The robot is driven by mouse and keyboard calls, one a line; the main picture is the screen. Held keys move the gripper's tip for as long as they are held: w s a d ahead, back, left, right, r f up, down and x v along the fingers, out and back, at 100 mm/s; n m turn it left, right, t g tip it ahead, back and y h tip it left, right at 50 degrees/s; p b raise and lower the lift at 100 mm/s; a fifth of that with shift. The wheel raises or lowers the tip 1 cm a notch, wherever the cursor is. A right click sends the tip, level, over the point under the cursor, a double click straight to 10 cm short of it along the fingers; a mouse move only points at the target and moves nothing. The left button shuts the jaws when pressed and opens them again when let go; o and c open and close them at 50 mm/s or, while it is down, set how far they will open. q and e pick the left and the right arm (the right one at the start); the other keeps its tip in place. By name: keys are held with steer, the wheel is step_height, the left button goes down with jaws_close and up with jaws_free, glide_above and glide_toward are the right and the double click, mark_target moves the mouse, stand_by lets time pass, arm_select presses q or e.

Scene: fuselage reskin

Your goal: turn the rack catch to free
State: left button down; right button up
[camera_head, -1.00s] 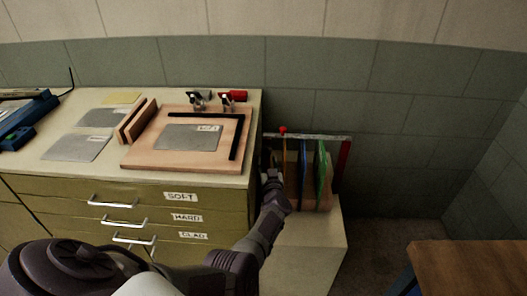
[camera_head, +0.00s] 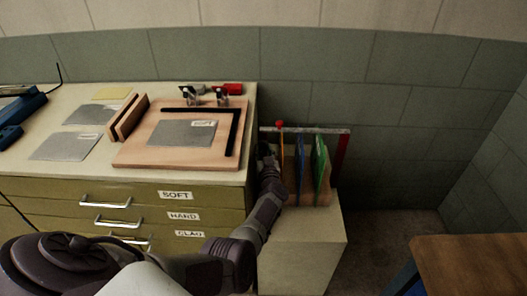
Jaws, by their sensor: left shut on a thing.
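The panel rack (camera_head: 325,130) stands on a pale block at the cabinet's right side, with a grey top bar and a red post at its right end. A small red knob (camera_head: 280,124) stands at the bar's left part, above an orange upright piece (camera_head: 282,148). My left gripper (camera_head: 264,150) is at the rack's left end, just left of the orange piece. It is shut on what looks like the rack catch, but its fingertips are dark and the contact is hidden. My right gripper is not in view.
Blue (camera_head: 300,160) and green (camera_head: 320,160) panels stand upright in the rack. The cabinet top (camera_head: 70,165) holds a wooden board (camera_head: 130,160) with a grey sheet and clamps. A brown table (camera_head: 475,265) is at lower right. Floor between is clear.

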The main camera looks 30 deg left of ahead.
arm_select(q)
steer(key=shift+r+n, duration=0.1)
steer(key=shift+n, duration=0.9)
steer(key=shift+n+h+p, duration=0.5)
steer(key=shift+n+p, duration=0.1)
steer(key=shift+n, duration=1.1)
